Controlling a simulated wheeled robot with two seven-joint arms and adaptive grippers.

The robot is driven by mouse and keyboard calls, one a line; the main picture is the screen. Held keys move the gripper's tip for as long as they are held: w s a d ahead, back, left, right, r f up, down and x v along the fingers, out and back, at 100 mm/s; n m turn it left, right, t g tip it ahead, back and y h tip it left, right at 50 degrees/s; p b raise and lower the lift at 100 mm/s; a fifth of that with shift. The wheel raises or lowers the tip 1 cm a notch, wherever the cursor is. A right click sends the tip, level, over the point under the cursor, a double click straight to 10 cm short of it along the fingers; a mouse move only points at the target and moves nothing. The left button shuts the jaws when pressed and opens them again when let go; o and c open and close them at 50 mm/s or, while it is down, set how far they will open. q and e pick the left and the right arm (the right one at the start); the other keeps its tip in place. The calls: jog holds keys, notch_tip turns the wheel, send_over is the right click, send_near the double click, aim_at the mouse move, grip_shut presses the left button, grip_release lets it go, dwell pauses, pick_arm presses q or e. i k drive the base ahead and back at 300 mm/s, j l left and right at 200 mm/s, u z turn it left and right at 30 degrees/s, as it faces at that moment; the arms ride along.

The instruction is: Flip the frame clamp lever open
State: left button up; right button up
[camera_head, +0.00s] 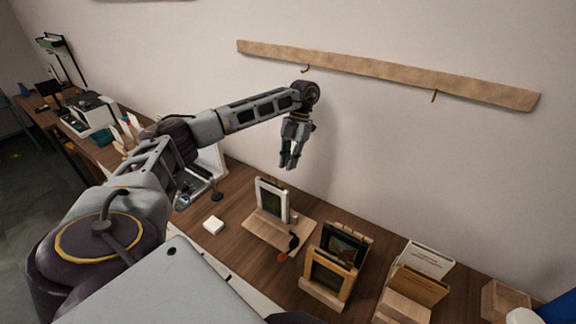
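A white picture frame (272,200) stands upright on a light wooden base (266,231) on the brown table. A black lever (293,241) with an orange-red end (283,257) is at the right front of this base; the lever's exact angle is too small to tell. My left gripper (289,166) hangs with its fingers pointing down, above and behind the white frame, apart from it. Its fingertips look slightly apart, with nothing between them. My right gripper is not in view.
Dark and wooden picture frames (331,273) stand right of the base, with a box of cards (419,285) farther right. A wooden rail with hooks (385,74) is on the wall behind.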

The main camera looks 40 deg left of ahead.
aim_at(282, 257)
jog(key=k, duration=1.5)
